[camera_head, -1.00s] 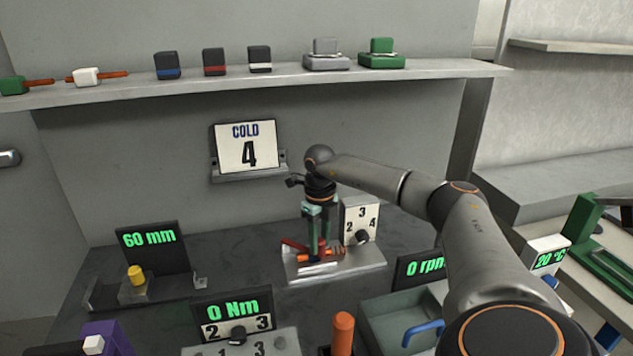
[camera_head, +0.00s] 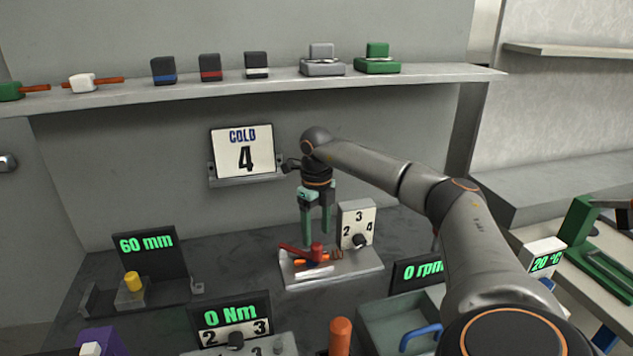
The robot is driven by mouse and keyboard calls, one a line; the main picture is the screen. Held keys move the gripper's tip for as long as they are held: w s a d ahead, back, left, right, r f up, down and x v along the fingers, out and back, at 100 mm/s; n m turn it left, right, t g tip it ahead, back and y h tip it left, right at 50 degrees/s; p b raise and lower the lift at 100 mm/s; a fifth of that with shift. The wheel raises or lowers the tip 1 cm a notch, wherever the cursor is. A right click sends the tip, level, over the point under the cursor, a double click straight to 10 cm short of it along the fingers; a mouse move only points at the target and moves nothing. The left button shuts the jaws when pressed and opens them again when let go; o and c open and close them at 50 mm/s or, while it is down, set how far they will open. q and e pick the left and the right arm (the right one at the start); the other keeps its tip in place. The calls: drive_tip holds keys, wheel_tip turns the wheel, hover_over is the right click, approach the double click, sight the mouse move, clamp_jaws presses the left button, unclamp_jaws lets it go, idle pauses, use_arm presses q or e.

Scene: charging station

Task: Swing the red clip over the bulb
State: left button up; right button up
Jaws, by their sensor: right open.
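The red clip (camera_head: 297,254) is a low bar with an upright red knob at its right end, on a light metal fixture (camera_head: 345,268) on the dark bench. The bar slants up to the left. Small orange and white parts lie just under and beside the clip; I cannot tell which of them is the bulb. My right gripper (camera_head: 317,238) points down above the clip, its two green-tipped fingers apart and empty. The fingertips are close over the knob; I cannot tell whether they touch it. My left gripper is not in view.
A dial plate (camera_head: 357,226) numbered 2, 3, 4 stands right behind the clip. A 60 mm display (camera_head: 147,250) is left, a 0 Nm display (camera_head: 232,311) in front. A grey tray (camera_head: 385,325) stands front right.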

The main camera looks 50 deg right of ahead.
wheel_tip(320, 180, up, 8)
drive_tip(key=shift+f, duration=0.15)
idle(0.6)
